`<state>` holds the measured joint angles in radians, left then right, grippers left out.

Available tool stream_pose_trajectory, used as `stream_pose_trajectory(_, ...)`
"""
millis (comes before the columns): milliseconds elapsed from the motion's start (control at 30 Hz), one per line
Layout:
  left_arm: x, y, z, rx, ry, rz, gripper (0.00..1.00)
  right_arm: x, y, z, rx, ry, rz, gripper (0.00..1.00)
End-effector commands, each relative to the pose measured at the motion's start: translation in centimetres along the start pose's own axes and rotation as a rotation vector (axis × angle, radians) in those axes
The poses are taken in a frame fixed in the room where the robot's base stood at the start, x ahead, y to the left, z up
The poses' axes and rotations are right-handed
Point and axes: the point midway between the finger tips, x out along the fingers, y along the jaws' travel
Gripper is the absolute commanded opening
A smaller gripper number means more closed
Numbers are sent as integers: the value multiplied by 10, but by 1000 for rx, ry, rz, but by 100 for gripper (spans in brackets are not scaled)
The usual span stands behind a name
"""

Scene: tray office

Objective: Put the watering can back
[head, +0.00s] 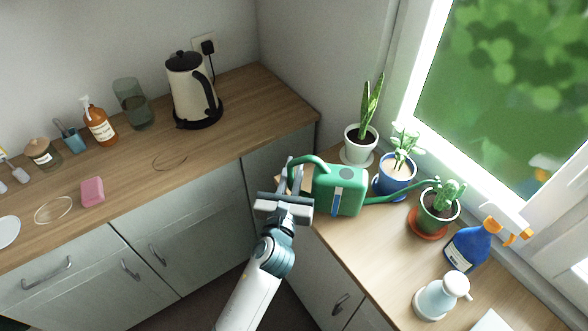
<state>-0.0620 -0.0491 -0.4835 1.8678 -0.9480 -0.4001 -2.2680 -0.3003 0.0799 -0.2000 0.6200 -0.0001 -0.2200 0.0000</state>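The green watering can (350,180) is on the right counter by the window, its body roughly upright. Its long spout (396,196) points right, toward the cactus pot. Its curved handle is on the left side. My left gripper (296,170) is at this handle, with a finger on either side of it. I cannot tell whether the fingers touch the handle, or whether the can's base rests on the counter. My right gripper is not in view.
A snake plant (367,115), a blue-potted plant (397,178) and a cactus (440,206) line the window. A blue spray bottle (467,248) and a white pump bottle (438,297) are nearer. A kettle (187,88) and a thin ring outline (170,162) are on the left counter.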

Motion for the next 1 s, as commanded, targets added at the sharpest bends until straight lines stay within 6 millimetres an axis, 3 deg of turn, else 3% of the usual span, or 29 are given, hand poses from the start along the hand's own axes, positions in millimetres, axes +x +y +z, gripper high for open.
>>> stream_pose_trajectory(467, 0, 0, -4, -4, -4, -2, 0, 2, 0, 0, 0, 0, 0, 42)
stream_pose_trajectory(500, 0, 0, -6, 0, 0, 0, 18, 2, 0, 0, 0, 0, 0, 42)
stream_pose_trajectory(567, 0, 0, -6, 0, 0, 0, 32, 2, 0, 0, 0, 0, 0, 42)
stream_pose_trajectory(1000, -2, 0, -4, 0, 0, -1, 32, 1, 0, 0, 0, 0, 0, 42)
